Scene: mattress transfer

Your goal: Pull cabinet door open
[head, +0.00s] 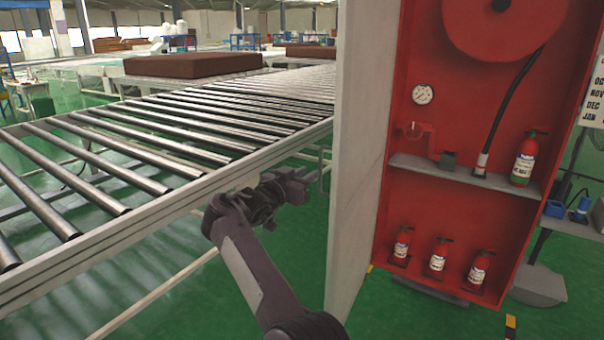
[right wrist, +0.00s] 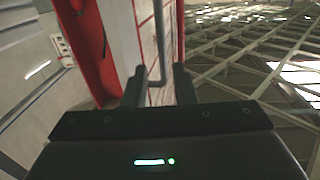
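The red cabinet (head: 397,230) stands open at the right of the head view. Its shelf and lower part hold small red extinguishers (head: 438,258). A tall pale panel (head: 352,160), apparently the door swung outward, stands at its left. My right gripper (head: 308,178) is just left of the panel's near edge, fingers pointing toward it. In the right wrist view, its two fingers (right wrist: 160,90) are apart. A thin grey bar, apparently the handle (right wrist: 160,40), shows between and beyond them, against a white surface with red borders. Contact cannot be told. My left gripper is out of view.
A roller conveyor (head: 150,205) runs along the left, close to my right arm, with a brown mattress (head: 193,65) beyond it. A cart with blue items (head: 578,215) stands right of the cabinet. Green floor (head: 400,315) is clear in front of the cabinet.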

